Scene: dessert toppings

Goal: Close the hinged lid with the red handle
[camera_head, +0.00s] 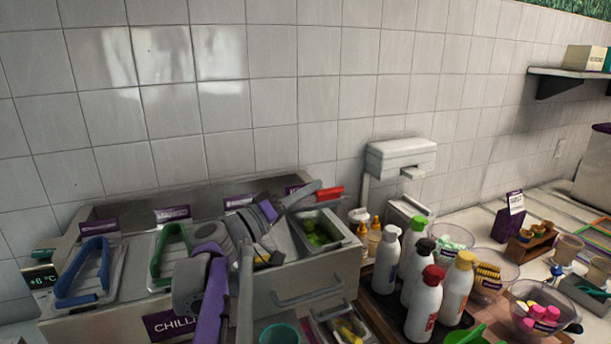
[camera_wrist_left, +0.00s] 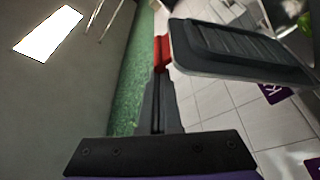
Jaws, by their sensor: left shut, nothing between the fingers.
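The red handle (camera_head: 330,193) sits near the back wall above the right end of the steel counter unit. Its lid stands raised; in the head view its panel is mostly hidden. In the left wrist view the lid (camera_wrist_left: 245,52) is a dark ridged panel with a pale edge, running right from the red handle (camera_wrist_left: 162,54). The open bin (camera_head: 335,226) below holds green pieces. My left gripper (camera_head: 316,185) is shut and empty, its tips at the red handle. In the wrist view the fingertips (camera_wrist_left: 159,75) overlap the handle; contact is unclear. My right gripper is not in view.
Lids with a blue handle (camera_head: 83,272) and a green handle (camera_head: 170,254) lie to the left on the steel unit. Several bottles (camera_head: 424,303) and bowls stand to the right. A white dispenser (camera_head: 400,157) is on the tiled wall. The wall close behind limits room.

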